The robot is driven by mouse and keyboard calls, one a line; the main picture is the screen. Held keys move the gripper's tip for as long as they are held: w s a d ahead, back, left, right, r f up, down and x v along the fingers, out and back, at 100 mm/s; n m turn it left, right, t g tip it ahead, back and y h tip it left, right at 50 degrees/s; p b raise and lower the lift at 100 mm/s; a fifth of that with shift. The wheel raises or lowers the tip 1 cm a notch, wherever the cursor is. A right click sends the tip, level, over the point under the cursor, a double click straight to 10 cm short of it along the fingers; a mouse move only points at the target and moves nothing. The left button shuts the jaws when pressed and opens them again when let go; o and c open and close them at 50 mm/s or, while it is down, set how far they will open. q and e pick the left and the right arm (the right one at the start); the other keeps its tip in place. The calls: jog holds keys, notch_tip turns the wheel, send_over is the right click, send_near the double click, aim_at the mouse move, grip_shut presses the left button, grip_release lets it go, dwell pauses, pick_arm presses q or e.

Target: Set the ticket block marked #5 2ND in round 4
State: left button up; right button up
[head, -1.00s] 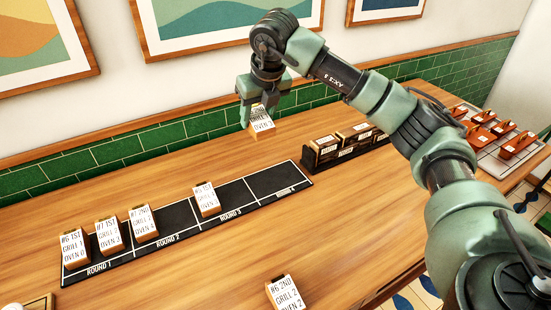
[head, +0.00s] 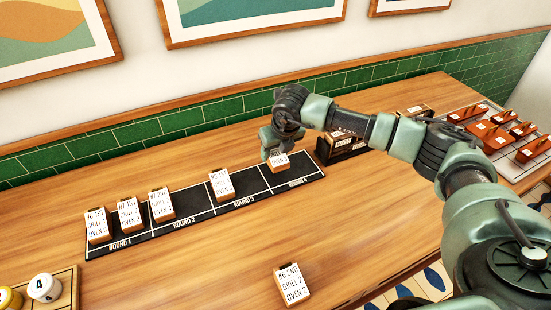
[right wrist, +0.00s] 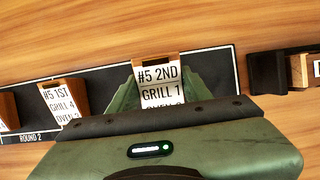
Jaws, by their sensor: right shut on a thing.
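The ticket block marked #5 2ND (right wrist: 160,84) is between the fingers of my right gripper (head: 277,152). In the head view the block (head: 279,162) is low over or on the round 4 part of the black board (head: 313,176); I cannot tell whether it touches. My right gripper is shut on it, and its lower text is partly hidden in the right wrist view. The #5 1ST block (head: 221,185) stands in round 3. The #7 2ND (head: 161,204), #7 1ST (head: 129,214) and #6 1ST (head: 97,225) blocks stand in rounds 1 and 2. My left gripper is out of view.
A #6 2ND block (head: 291,285) stands alone at the front of the table. A dark rack of blocks (head: 337,150) is just right of the board. A tray with red-orange pieces (head: 513,168) is at the far right. A wooden tray with round pieces (head: 62,283) is front left.

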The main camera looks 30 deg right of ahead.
aim_at(275, 162)
notch_tip(275, 162, down, 4)
jog(key=shift+r+p, duration=0.15)
jog(key=shift+p, duration=0.3)
jog(key=shift+f, duration=0.25)
jog(key=shift+f, duration=0.15)
jog(key=o, duration=1.5)
jog(key=shift+c, duration=0.2)
